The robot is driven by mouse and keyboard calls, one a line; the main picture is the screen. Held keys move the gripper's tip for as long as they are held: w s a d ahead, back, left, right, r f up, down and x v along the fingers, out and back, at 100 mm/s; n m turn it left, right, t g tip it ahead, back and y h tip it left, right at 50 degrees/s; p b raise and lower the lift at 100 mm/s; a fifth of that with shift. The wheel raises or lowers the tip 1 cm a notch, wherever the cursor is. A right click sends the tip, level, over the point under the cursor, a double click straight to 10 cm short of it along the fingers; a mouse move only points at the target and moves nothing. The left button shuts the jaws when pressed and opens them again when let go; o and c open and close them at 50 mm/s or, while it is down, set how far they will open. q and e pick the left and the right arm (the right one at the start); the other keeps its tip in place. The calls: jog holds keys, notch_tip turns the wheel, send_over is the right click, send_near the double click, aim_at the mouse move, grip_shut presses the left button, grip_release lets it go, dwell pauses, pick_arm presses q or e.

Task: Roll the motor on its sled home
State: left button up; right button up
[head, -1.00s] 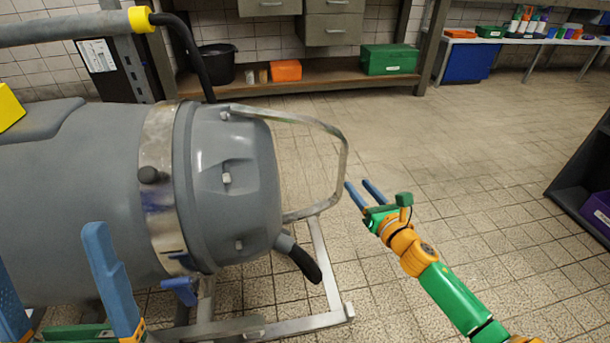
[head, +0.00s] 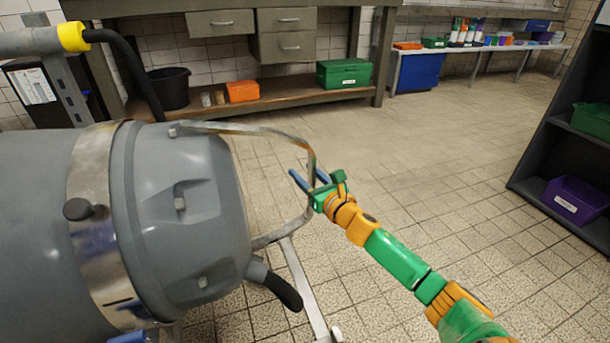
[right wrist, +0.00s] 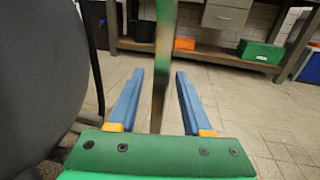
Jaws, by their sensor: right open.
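The motor (head: 185,210) is a large grey cylinder lying on its side at the left in the head view, with a metal band around it. A bent metal bar handle (head: 255,131) loops out from its right end. Part of its metal sled frame (head: 302,285) shows below. My right gripper (head: 302,171) is open at the loop's outer side. In the right wrist view the upright bar (right wrist: 163,55) stands between the two blue fingers (right wrist: 158,74), with gaps on both sides. How deep it sits between them is hard to tell.
A dark shelf unit (head: 545,150) with a purple bin (head: 573,200) stands at the right. A workbench (head: 275,95) with a black bucket (head: 168,88) and a green box (head: 343,73) lines the back. The tiled floor between is clear.

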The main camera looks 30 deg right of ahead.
grip_shut()
dwell(1.4)
